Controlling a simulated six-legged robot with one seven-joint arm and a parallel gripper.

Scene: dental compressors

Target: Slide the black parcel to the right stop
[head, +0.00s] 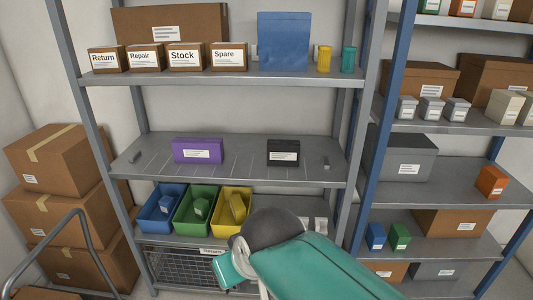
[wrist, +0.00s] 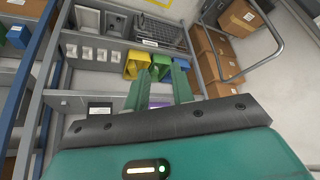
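The black parcel (head: 283,147) with a white label stands upright on the middle shelf (head: 240,172), right of centre. The right stop (head: 326,162), a small grey block, is to its right, with a gap between them. A purple parcel (head: 185,146) stands well to the left of the black one. In the wrist view, which is turned upside down, my gripper (wrist: 161,78) is open and its two green fingers hold nothing. The black parcel (wrist: 100,106) and the purple parcel (wrist: 160,104) show there partly, behind the dark gripper body. My gripper is apart from both.
A left stop (head: 134,156) is at the shelf's other end. Blue (head: 158,226), green (head: 192,230) and yellow (head: 230,231) bins sit below. Labelled boxes stand on the shelf above. Grey uprights (head: 361,120) bound the shelf. A cart rail (head: 52,238) is at left.

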